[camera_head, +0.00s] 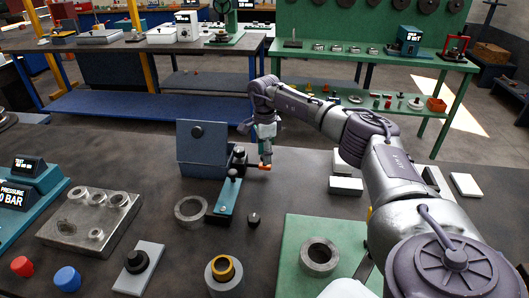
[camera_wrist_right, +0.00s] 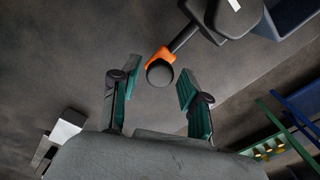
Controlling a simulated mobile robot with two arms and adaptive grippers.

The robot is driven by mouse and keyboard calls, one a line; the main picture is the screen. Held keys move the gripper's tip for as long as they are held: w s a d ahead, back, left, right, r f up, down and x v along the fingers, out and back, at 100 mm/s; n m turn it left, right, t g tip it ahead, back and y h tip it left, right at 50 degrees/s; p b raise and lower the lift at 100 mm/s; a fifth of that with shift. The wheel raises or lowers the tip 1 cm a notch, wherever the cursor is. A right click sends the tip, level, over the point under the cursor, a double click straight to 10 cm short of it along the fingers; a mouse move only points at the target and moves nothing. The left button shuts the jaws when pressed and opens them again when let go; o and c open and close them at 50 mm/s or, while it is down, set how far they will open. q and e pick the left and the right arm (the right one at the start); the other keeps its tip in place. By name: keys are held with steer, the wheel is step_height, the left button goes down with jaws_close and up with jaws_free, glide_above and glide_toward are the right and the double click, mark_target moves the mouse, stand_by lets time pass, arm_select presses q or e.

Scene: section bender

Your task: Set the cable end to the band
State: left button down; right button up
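A dark rod (camera_wrist_right: 184,37) with an orange band (camera_wrist_right: 161,57) and a round black end (camera_wrist_right: 160,73) reaches from a dark block (camera_wrist_right: 222,15) in the right wrist view. In the head view the orange band (camera_head: 264,166) shows small, beside a black fitting on a teal base plate (camera_head: 227,201). My right gripper (camera_wrist_right: 158,88) is open, its teal-padded fingers on either side of the line to the black end, nothing held. In the head view my right gripper (camera_head: 265,147) is just above the orange band. I cannot pick out a separate cable. My left gripper is not in view.
A blue-grey box (camera_head: 203,150) stands left of the right gripper. A metal ring (camera_head: 190,211), a black knob (camera_head: 254,219) and a green mat (camera_head: 338,236) lie nearer. White blocks (camera_head: 345,186) lie to the right.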

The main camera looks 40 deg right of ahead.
jaws_close()
steer(key=shift+s+d+r+p, duration=0.1)
steer(key=shift+p, duration=0.2)
steer(key=shift+o, duration=1.8)
jaws_free()
step_height(320, 180, up, 12)
